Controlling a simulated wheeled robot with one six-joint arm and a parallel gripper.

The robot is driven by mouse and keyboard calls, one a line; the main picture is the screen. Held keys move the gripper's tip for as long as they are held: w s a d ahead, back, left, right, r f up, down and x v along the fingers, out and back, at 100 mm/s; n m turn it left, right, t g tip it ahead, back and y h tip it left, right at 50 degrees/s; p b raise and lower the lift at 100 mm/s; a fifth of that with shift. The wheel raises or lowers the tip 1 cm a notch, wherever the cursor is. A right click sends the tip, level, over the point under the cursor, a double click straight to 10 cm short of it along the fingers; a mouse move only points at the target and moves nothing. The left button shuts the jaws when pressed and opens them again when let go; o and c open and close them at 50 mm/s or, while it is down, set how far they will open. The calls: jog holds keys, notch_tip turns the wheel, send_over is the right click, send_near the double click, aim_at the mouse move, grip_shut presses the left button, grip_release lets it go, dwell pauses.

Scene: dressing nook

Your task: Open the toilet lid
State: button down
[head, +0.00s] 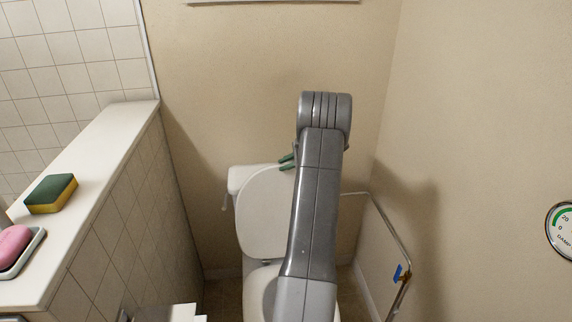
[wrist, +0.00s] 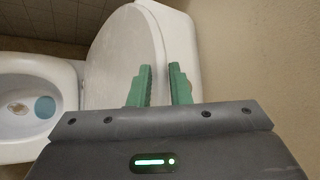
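The toilet lid (head: 264,212) stands raised, leaning back toward the white tank (head: 238,178). In the wrist view the lid (wrist: 118,58) is upright between the tank (wrist: 182,45) and the uncovered bowl (wrist: 62,98), where water shows. My gripper (wrist: 161,70) has two green fingers apart, with a narrow gap. One finger overlaps the lid in the picture and the other overlaps the tank, near the lid's edge. I cannot tell whether they touch it. In the head view my arm hides part of the lid and bowl; the green fingertips (head: 287,162) show near the tank top.
A tiled half wall (head: 110,170) stands to the left, with a sponge (head: 51,193) and pink soap in a dish (head: 33,254) on its ledge. A metal rail (head: 388,228) runs along the right wall. A round dial (head: 562,231) hangs at far right.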

jog(key=c, duration=1.4)
grip_release()
jog(key=shift+f, duration=0.2)
jog(key=shift+r, duration=0.15)
jog(key=b+v, duration=0.1)
jog(key=v, duration=1.2)
jog(key=shift+d+r+b, duration=0.2)
jog(key=shift+d+b, duration=0.05)
jog(key=shift+b, duration=0.1)
